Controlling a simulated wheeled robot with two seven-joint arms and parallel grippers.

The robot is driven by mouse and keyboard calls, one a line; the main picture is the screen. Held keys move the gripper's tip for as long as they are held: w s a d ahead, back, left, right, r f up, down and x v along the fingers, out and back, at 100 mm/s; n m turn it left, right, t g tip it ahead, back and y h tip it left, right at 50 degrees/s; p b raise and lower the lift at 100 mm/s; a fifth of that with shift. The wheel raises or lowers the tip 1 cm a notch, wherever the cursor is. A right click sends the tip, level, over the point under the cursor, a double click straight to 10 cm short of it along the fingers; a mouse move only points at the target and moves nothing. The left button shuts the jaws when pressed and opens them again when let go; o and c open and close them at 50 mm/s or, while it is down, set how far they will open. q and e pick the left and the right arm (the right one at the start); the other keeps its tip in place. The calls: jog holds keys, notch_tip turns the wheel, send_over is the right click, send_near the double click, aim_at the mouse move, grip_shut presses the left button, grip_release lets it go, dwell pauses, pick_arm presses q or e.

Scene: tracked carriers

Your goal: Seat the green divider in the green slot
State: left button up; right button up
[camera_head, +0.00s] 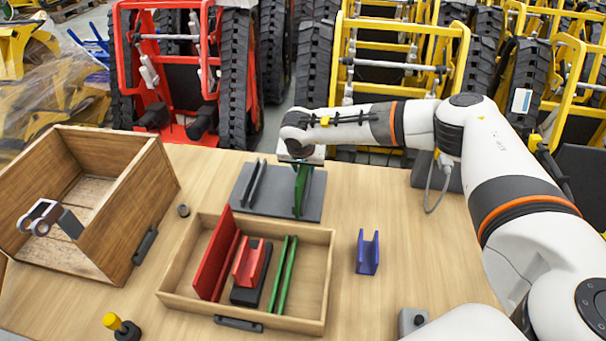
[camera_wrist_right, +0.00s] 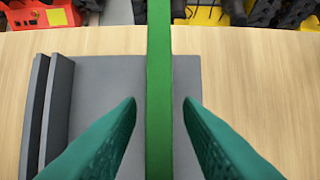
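The green divider (camera_head: 302,190) stands upright on its edge at the right side of a grey rack (camera_head: 254,205). In the right wrist view the divider (camera_wrist_right: 159,90) runs between the fingertips of my right gripper (camera_wrist_right: 159,103). The gripper is open, with a visible gap on each side of the divider. In the head view my right gripper (camera_head: 301,160) is over the divider's far end. The green slot (camera_head: 285,275), a pair of green rails, lies in the right half of a wooden tray (camera_head: 325,265) and is empty. My left gripper is not in view.
A red divider (camera_head: 213,258) stands at the tray's left, beside a red holder (camera_head: 248,262) on a black block. A blue holder (camera_head: 367,252) stands right of the tray. An open wooden box (camera_head: 150,205) is at the left.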

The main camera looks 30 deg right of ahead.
grip_shut()
